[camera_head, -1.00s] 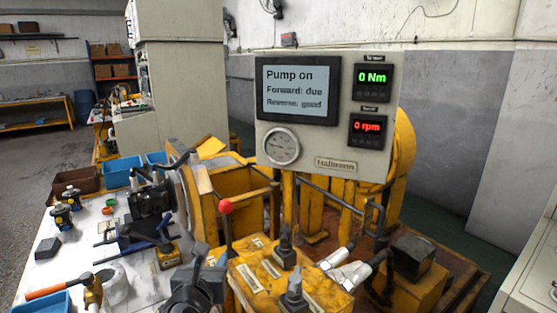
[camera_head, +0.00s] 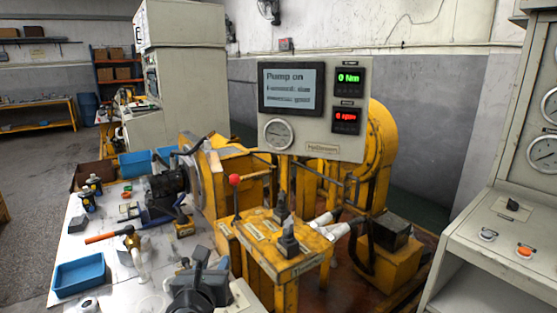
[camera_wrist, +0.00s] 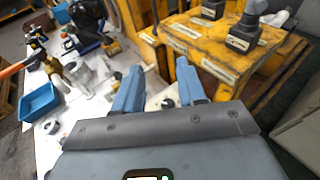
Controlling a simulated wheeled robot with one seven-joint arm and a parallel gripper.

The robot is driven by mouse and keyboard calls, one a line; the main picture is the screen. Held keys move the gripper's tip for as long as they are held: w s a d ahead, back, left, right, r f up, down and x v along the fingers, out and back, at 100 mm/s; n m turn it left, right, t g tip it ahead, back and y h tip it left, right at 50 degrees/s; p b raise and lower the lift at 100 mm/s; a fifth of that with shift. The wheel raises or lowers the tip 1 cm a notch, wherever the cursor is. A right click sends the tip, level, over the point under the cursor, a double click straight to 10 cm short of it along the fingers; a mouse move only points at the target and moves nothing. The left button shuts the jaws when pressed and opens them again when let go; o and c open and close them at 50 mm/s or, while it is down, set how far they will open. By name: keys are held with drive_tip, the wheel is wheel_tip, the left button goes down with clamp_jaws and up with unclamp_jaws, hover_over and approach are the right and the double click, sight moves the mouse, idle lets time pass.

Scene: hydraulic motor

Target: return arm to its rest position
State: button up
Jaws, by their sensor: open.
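My gripper (camera_wrist: 160,90) is open and empty in the wrist view, its two blue-grey fingers apart above the white table and the front edge of the yellow test bench. In the head view, my gripper and wrist (camera_head: 200,285) show at the bottom centre, in front of the yellow bench (camera_head: 290,262). The bench carries a red-knobbed lever (camera_head: 235,181) and dark levers (camera_head: 288,240). The lever tops also show in the wrist view (camera_wrist: 243,32). The display panel (camera_head: 313,110) reads "Pump on", 0 Nm and 0 rpm; its smaller lines are blurred.
The white table (camera_head: 80,240) at left holds a blue tray (camera_head: 79,274), an orange-handled hammer (camera_head: 100,238), a dark motor (camera_head: 165,190) and small parts. A grey console (camera_head: 480,250) with gauges and buttons stands at right. Open floor (camera_head: 35,180) lies at far left.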

drive_tip(key=w+d+n+t+h, duration=0.1)
drive_tip(key=d+n+t+h, duration=0.15)
drive_tip(key=d, duration=0.95)
drive_tip(key=s+d+n+t, duration=0.1)
drive_tip(key=s+d+n, duration=0.45)
drive_tip(key=d, duration=0.55)
drive_tip(key=s+d+n+t, duration=0.2)
drive_tip(key=s+d+n, duration=0.4)
drive_tip(key=d, duration=0.5)
drive_tip(key=s+d+f+n+g+y, duration=0.1)
drive_tip(key=s+d+n+y, duration=0.15)
drive_tip(key=s+n, duration=0.6)
drive_tip(key=s+d+f+n+y, duration=0.15)
drive_tip(key=s+d+n, duration=0.3)
drive_tip(key=s, duration=0.65)
drive_tip(key=s+a+r+n+g, duration=0.1)
drive_tip(key=s+a+n, duration=0.1)
drive_tip(key=s, duration=0.5)
drive_tip(key=s+a+r+n+g+h, duration=0.1)
drive_tip(key=s+n+g, duration=0.1)
drive_tip(key=s+n, duration=0.2)
drive_tip(key=s+a+r+n+g, duration=0.2)
drive_tip(key=s, duration=0.8)
drive_tip(key=shift+a+n, duration=0.3)
drive_tip(key=shift+n, duration=0.1)
